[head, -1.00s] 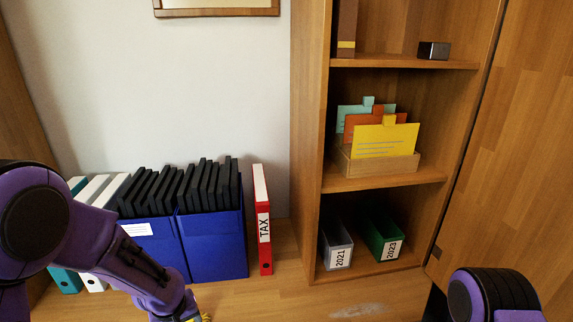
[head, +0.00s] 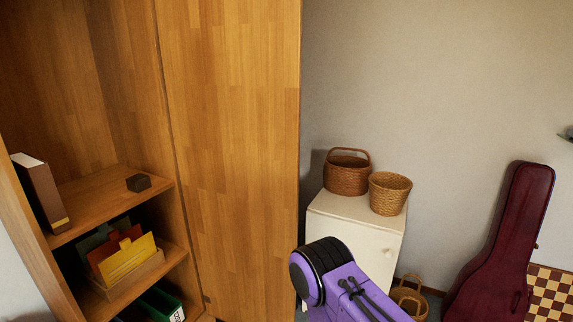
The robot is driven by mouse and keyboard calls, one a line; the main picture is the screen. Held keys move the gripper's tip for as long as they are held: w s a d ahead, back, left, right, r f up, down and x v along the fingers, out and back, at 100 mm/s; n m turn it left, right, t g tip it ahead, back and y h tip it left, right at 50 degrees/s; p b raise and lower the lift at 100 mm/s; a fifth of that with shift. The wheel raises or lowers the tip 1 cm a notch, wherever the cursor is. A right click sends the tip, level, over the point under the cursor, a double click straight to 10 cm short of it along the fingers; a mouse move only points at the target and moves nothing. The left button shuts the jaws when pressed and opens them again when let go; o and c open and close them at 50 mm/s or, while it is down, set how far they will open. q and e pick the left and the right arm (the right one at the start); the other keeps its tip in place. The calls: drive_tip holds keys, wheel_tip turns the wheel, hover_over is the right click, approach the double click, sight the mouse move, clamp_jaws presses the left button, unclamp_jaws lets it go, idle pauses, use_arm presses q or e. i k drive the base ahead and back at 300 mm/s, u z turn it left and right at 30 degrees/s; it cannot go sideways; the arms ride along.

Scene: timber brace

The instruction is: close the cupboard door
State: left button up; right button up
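The tall wooden cupboard (head: 105,183) stands at the left of the head view with its shelves exposed. Its wooden door (head: 232,150) stands open at the right side of the shelves, a tall flat panel with its upper end cut off by the frame. No handle shows on the side of the door that I see. A purple and black part of my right arm shows at the bottom centre, in front of the white cabinet. Neither gripper is in view.
A white cabinet (head: 340,226) stands right of the door, with two wicker baskets (head: 347,175) (head: 390,194) on top. Another basket (head: 409,299) is on the floor beside it. A dark red instrument case (head: 505,245) leans at the right.

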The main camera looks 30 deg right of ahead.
sight(232, 70)
drive_tip(key=z, duration=2.65)
drive_tip(key=i, duration=3.45)
drive_tip(key=u, duration=4.2)
